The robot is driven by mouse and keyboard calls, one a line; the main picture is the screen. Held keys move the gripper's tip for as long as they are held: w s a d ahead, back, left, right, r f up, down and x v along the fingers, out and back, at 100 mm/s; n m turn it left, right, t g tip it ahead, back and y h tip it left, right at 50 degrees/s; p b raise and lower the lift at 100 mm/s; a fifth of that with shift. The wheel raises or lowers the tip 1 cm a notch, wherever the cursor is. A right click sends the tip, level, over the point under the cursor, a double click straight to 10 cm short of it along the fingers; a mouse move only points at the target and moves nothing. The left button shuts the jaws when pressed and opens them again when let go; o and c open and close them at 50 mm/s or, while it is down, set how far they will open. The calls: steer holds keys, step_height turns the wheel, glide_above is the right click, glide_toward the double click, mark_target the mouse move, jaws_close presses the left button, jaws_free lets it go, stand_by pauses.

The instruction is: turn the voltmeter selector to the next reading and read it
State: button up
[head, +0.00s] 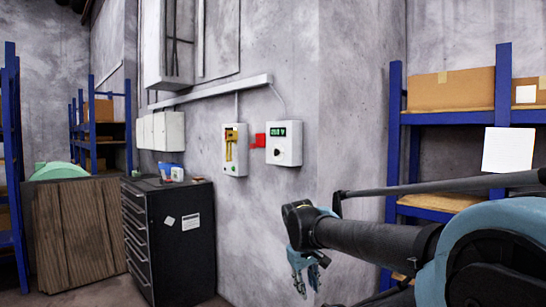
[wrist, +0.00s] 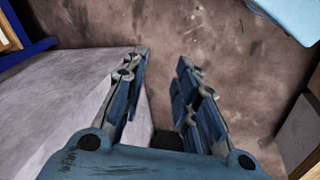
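The voltmeter (head: 283,143) is a white wall box with a small green-lit display (head: 278,132) near its top and a dark selector knob (head: 277,153) below it. The digits and the knob's setting are too small to read. My gripper (head: 307,278) hangs low in front of the wall, below and to the right of the voltmeter, well apart from it. In the wrist view my gripper (wrist: 160,65) points down with its two fingers spread and nothing between them. The voltmeter is not in the wrist view.
A white box with a yellow handle (head: 235,150) hangs left of the voltmeter, with a red piece (head: 258,141) between them. A black drawer cabinet (head: 168,238) stands below left. Blue shelving (head: 394,150) with cardboard boxes stands right. The wall under the voltmeter is clear.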

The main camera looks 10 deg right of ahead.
steer(key=w+d+r+n+t+h, duration=0.1)
steer(key=w+r+n+h, duration=0.15)
steer(key=w+r, duration=0.35)
steer(key=w+d+r+n+h, duration=0.2)
steer(key=w+r+n, duration=0.2)
steer(key=w+r, duration=0.2)
steer(key=n+t+h, duration=0.7)
steer(key=n+h, duration=0.1)
steer(key=n, duration=0.7)
glide_toward(276, 152)
steer(key=x, duration=0.8)
steer(key=shift+w, duration=0.4)
jaws_close()
